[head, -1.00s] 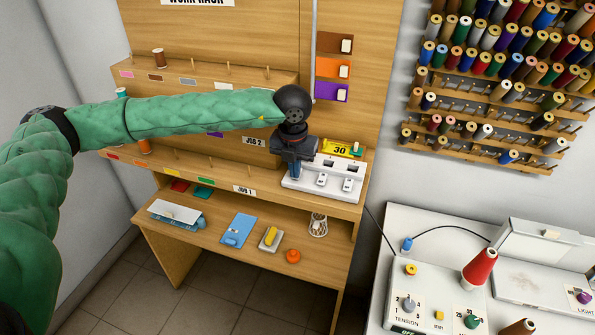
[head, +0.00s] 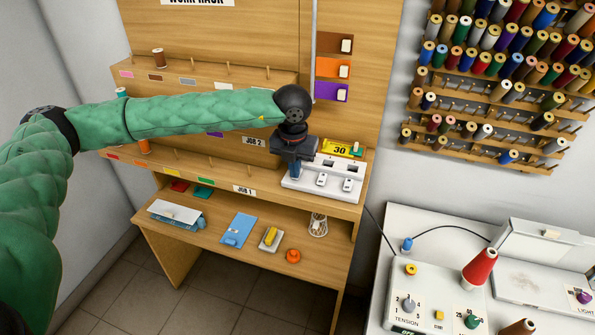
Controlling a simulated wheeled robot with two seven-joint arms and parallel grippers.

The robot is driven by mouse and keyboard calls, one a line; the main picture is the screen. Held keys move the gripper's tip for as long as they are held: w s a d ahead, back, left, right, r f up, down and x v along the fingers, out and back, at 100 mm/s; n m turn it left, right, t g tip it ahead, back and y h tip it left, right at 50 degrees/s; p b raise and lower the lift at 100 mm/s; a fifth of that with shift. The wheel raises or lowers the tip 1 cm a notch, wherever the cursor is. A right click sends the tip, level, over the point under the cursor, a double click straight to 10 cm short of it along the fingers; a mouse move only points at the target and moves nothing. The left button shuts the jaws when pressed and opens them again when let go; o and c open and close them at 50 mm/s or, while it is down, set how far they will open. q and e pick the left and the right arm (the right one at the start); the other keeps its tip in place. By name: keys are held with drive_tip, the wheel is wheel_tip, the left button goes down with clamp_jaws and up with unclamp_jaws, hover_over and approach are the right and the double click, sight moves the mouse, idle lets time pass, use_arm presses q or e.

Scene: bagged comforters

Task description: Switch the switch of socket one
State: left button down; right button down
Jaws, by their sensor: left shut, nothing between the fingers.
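A white power strip (head: 334,186) lies on the rack's shelf beside the JOB 1 label. Two white switches show on it, one in the middle (head: 321,180) and one at the right (head: 347,185). Dark socket openings show behind them. My left gripper (head: 294,172) is shut and points down over the strip's left end, with its fingertips at or very close to the strip. It hides the left part of the strip, including any switch there. I cannot tell whether it touches. My right gripper is not in view.
A yellow "30" card (head: 341,148) stands behind the strip. The lower shelf holds a blue pouch (head: 237,230), a yellow item (head: 271,237) and an orange knob-like item (head: 293,256). At right is a white table (head: 400,225) with a tension box (head: 418,290). Thread spools hang on the wall.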

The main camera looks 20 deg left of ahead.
use_arm(q)
drive_tip(key=shift+s+r, duration=0.2)
drive_tip(key=shift+r, duration=2.3)
